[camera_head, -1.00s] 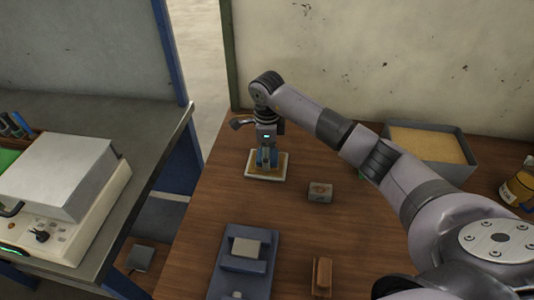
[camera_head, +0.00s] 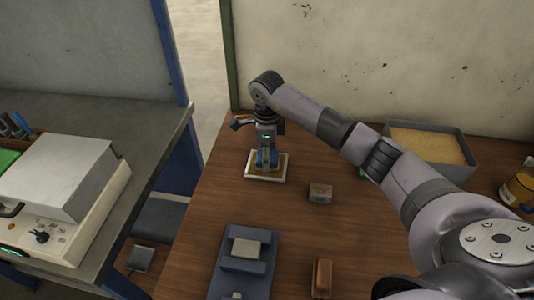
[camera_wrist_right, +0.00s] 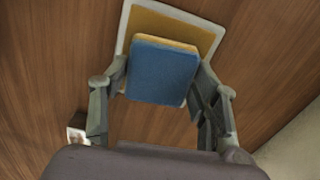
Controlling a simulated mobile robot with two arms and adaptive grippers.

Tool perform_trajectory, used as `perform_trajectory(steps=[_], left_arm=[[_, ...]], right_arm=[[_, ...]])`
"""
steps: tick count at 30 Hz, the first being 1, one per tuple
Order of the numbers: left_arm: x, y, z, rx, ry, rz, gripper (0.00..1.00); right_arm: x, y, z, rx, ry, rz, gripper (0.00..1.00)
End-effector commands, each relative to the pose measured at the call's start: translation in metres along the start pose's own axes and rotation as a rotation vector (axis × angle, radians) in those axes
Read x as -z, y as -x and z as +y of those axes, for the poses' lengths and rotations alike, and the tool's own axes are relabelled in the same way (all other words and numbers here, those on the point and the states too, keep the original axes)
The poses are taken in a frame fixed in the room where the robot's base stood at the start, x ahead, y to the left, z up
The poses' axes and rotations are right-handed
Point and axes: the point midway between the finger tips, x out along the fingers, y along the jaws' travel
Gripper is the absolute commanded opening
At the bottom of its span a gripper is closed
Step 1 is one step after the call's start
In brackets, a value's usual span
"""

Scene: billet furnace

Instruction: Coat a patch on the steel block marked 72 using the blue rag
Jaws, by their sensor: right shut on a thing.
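My right gripper (camera_head: 267,160) is shut on a blue rag (camera_wrist_right: 162,72), a thick pad with a yellowish edge. In the head view it is over a shallow white tray (camera_head: 250,178) with a yellow-brown inside. The tray also shows behind the rag in the wrist view (camera_wrist_right: 200,33). I cannot tell whether the rag touches the tray. A small steel block (camera_head: 320,192) with a reddish mark lies on the table, to the right of the tray. Another pale block (camera_head: 246,248) sits on a blue-grey fixture (camera_head: 261,266). No number is readable on either block. My left gripper is out of view.
A brown wooden-looking bar (camera_head: 322,277) lies beside the fixture. A grey bin of tan grains (camera_head: 430,146) and a yellow-brown container (camera_head: 520,187) stand at the right. A grey-lidded machine (camera_head: 66,178) is on the left bench. Table space around the block is clear.

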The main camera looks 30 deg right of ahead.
Motion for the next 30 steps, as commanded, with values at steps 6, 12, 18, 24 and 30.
perform_trajectory(steps=[6, 12, 18, 24, 30], left_arm=[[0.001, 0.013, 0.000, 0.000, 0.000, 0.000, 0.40], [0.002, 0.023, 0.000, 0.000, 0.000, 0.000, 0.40], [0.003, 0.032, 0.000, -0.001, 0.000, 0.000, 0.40], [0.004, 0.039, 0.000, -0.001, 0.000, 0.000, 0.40], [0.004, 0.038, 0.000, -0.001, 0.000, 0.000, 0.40]], right_arm=[[0.000, 0.022, -0.001, 0.003, 0.000, -0.002, 0.34], [0.000, 0.039, -0.001, 0.004, -0.001, -0.002, 0.34], [0.000, 0.055, -0.001, 0.003, -0.001, -0.002, 0.34], [0.000, 0.067, -0.001, 0.004, -0.001, -0.002, 0.34], [0.000, 0.067, -0.001, 0.003, -0.001, -0.003, 0.34]])
